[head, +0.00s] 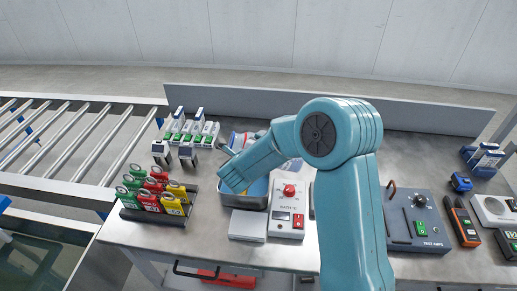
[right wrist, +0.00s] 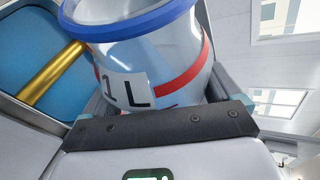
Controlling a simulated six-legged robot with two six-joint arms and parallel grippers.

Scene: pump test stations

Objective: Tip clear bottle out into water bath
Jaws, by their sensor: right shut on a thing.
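The clear bottle (right wrist: 150,65) fills the upper middle of the right wrist view, with a blue rim, a red band and a "1 L" label. My right gripper (right wrist: 163,100) is shut on it, one finger on each side. In the head view the bottle (head: 238,138) shows only in part behind my right arm; its exact tilt is unclear. The water bath (head: 243,203) is a metal tub with a blue inside, just below the gripper and partly hidden by it. Its blue inside (right wrist: 25,45) and a brass rod show left of the bottle in the wrist view. My left gripper is out of view.
A red-knobbed control box (head: 289,212) and a small white box (head: 248,226) stand by the bath. A grey tester (head: 416,222) stands right.

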